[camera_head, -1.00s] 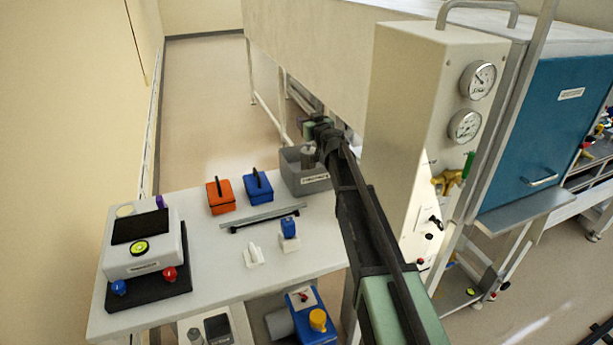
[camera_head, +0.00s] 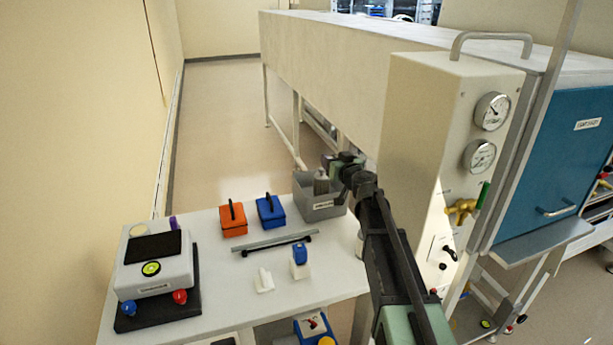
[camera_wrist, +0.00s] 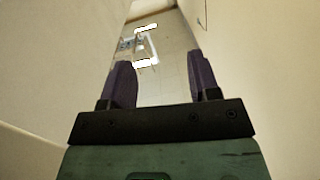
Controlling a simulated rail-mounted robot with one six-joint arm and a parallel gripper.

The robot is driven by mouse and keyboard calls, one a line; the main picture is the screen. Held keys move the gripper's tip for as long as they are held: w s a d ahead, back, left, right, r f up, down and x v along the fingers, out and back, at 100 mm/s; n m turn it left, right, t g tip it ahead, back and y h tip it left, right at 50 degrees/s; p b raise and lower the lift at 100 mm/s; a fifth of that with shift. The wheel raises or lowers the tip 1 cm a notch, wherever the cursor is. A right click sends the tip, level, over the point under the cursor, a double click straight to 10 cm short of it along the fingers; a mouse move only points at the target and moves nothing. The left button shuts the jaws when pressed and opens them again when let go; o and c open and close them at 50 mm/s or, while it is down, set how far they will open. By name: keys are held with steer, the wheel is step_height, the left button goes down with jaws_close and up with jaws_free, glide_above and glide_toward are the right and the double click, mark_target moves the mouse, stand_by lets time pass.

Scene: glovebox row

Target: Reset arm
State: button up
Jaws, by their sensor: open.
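My gripper (camera_wrist: 163,85) is open in the wrist view. Its two purple fingers stand apart, with nothing between them but a distant view of a pale surface and bright lights. In the head view my arm reaches up from the lower right. Its end, with my gripper (camera_head: 328,160), is above the back of the grey bin (camera_head: 319,209) and left of the cream gauge panel (camera_head: 415,150). The fingers are small and partly hidden by the wrist there.
The white table (camera_head: 225,270) holds a scale-like device (camera_head: 153,268), an orange box (camera_head: 233,220), a blue box (camera_head: 270,212) and a dark bar (camera_head: 276,244). A long cream enclosure (camera_head: 330,70) and a blue door (camera_head: 560,150) stand to the right. The left floor aisle (camera_head: 222,130) is clear.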

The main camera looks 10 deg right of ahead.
steer(key=s+a+f+g, duration=0.1)
steer(key=s+f+g, duration=0.3)
steer(key=s, duration=0.5)
steer(key=s+a+f+m+g, duration=0.1)
steer(key=s+a+f+g, duration=0.1)
steer(key=s+f+g, duration=0.3)
steer(key=s+a+f+g, duration=0.1)
steer(key=s+f+g, duration=0.4)
steer(key=s, duration=0.8)
steer(key=shift+a+f+h, duration=0.35)
steer(key=shift+a+h, duration=0.05)
steer(key=s+d+g+h, duration=0.1)
steer(key=s+h, duration=0.1)
steer(key=s, duration=0.3)
steer(key=s+d+f+m+g+h, duration=0.1)
steer(key=s+h, duration=0.1)
steer(key=s, duration=0.4)
steer(key=shift+s+d+f+g, duration=0.25)
steer(key=shift+d+g, duration=0.15)
